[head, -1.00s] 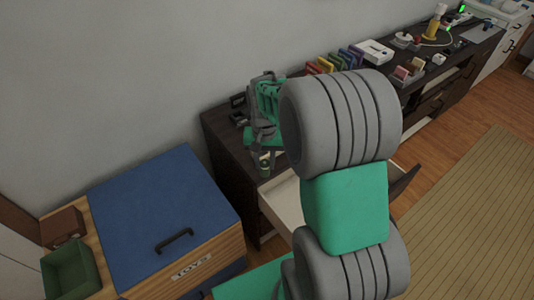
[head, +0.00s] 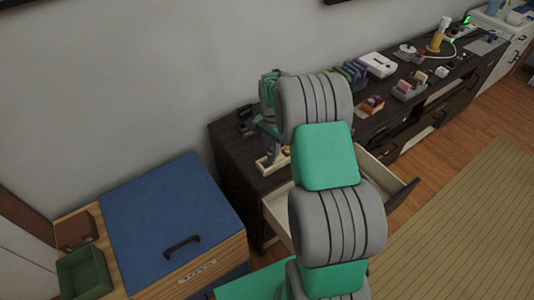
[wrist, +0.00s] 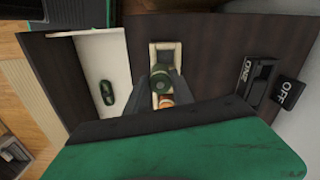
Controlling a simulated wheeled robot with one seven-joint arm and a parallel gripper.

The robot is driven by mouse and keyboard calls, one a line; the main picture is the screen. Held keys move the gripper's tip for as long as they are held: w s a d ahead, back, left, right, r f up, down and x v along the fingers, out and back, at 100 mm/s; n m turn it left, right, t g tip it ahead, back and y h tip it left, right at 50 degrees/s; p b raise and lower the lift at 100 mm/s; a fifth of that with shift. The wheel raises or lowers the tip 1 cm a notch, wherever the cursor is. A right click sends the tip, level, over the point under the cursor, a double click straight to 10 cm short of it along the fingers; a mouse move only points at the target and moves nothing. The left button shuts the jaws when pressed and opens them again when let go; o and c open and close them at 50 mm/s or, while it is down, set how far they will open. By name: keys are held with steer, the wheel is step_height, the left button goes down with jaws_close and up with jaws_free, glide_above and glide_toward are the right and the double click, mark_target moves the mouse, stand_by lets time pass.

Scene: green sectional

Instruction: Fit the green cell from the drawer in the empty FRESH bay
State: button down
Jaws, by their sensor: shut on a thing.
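In the wrist view my gripper (wrist: 166,86) is shut on a green cell (wrist: 161,79), with a finger on either side of its round end. The cell is over a pale wooden holder (wrist: 165,46) on the dark cabinet top. An orange round thing (wrist: 166,100) shows just below the cell, close to my fingers. I cannot tell whether the cell touches the holder, and no FRESH label is readable. The holder also shows in the head view (head: 266,168), where my arm hides most of the gripper. Another dark green object (wrist: 107,92) lies in the open white drawer (wrist: 103,60).
The open drawer (head: 276,213) juts from the cabinet front. Two black blocks, one marked OFF (wrist: 288,93), stand right of the holder. A blue-lidded toy box (head: 165,215) and a green bin (head: 85,272) stand left. Several small items line the cabinet's far part.

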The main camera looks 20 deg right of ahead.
steer(key=f, duration=0.1)
steer(key=a+f+p, duration=0.1)
steer(key=f, duration=0.1)
steer(key=w+f, duration=0.1)
steer(key=f, duration=0.1)
steer(key=shift+a+p, duration=0.2)
steer(key=shift+p, duration=0.15)
steer(key=c, duration=1.1)
jaws_free()
steer(key=s+a+r+n+t+b, duration=0.1)
steer(key=s+a+r+n, duration=0.1)
steer(key=r, duration=0.7)
steer(key=s+a+r+n+b, duration=0.1)
steer(key=s+a+r+b, duration=0.1)
steer(key=r, duration=0.8)
steer(key=s+a+r+n+t, duration=0.1)
steer(key=s+a+n, duration=0.1)
steer(key=s, duration=0.4)
steer(key=s+a+r+n+t, duration=0.1)
steer(key=s+a+n, duration=0.2)
steer(key=s+n, duration=0.2)
steer(key=s+a+r+n, duration=0.2)
steer(key=s+n, duration=0.1)
steer(key=s, duration=0.4)
steer(key=shift+a+n+t, duration=0.3)
steer(key=shift+n+t, duration=0.1)
steer(key=shift+r, duration=0.1)
